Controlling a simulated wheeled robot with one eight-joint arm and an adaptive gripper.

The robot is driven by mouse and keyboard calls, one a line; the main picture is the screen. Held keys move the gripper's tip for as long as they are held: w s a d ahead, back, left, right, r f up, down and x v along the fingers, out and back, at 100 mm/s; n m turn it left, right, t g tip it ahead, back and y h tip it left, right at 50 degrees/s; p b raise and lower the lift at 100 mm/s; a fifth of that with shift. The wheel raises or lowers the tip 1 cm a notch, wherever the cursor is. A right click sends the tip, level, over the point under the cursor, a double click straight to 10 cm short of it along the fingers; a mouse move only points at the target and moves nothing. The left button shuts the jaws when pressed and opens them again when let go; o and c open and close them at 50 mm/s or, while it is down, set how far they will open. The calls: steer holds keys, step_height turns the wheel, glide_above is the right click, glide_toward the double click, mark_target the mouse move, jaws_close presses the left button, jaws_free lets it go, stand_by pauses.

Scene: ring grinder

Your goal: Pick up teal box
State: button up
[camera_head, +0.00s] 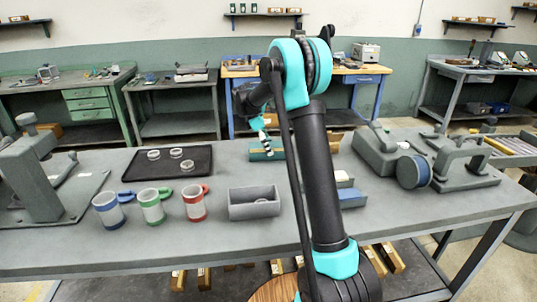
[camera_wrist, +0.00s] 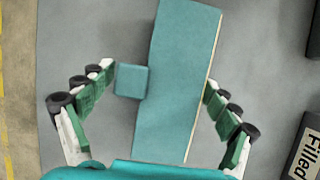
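A long teal box (camera_wrist: 180,70) lies on the grey table, running down the middle of the wrist view. A small teal block (camera_wrist: 132,80) sits against or close beside its left side. My gripper (camera_wrist: 158,78) is open, with one finger on each side of the box and block; neither finger clearly touches them. The head view shows the teal box (camera_head: 262,155) near the table's far edge, partly hidden by my gripper (camera_head: 266,140) and arm. I cannot tell the exact height of the fingertips there.
A dark box labelled "Filled" (camera_wrist: 304,150) stands to the right. Left on the table are a black tray (camera_head: 140,172) with rings, several mugs (camera_head: 152,206) and a grey bin (camera_head: 240,210). A grey machine (camera_head: 455,165) stands at right.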

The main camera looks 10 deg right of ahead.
steer(key=c, duration=0.8)
steer(key=shift+r, duration=0.1)
steer(key=shift+c, duration=0.2)
